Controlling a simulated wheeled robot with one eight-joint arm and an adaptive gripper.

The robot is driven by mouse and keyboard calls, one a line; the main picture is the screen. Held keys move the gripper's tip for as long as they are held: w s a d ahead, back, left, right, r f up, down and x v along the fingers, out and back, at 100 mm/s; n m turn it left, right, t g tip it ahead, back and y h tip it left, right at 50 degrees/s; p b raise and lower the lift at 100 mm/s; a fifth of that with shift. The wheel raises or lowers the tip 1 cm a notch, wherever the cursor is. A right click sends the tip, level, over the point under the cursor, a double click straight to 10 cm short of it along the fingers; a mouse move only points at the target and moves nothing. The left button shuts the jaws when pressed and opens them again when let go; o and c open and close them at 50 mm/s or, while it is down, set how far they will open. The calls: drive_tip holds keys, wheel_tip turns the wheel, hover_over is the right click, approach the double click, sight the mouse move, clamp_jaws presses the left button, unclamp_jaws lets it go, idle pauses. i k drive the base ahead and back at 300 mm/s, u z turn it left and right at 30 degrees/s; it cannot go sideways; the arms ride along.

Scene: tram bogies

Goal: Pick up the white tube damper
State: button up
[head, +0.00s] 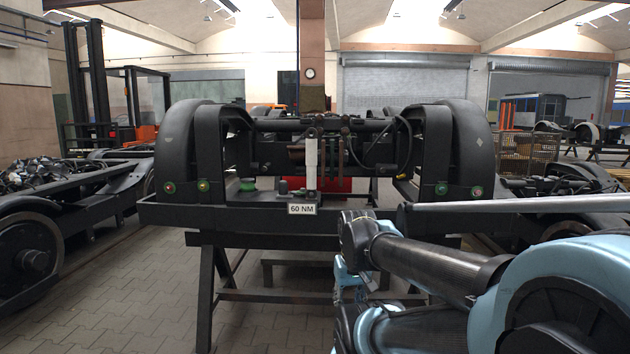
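The white tube damper (311,163) stands upright near the middle of the black bogie frame (165,213), just above the "60 NM" sign. Its upper end meets dark fittings, and its lower end is close behind the sign. My gripper (348,290) appears to hang below my wrist, in front of the bogie stand and lower right of the damper. It is apart from the damper in the picture. It is small and partly hidden by my arm, so its fingers cannot be made out.
A long pale grey tube (515,204) crosses the right side above my arm. Curved black guards (183,150) rise at both ends of the bogie. Trestle legs (206,290) stand below. Other bogies (75,200) lie left and right. Paved floor is clear at front left.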

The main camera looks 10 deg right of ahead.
sight(311, 140)
drive_tip(key=k, duration=0.8)
drive_tip(key=z, duration=0.5)
drive_tip(key=i, duration=0.85)
drive_tip(key=z, duration=0.45)
drive_tip(key=i, duration=1.15)
drive_tip(key=u, duration=0.45)
drive_tip(key=i, duration=0.6)
drive_tip(key=u, duration=0.3)
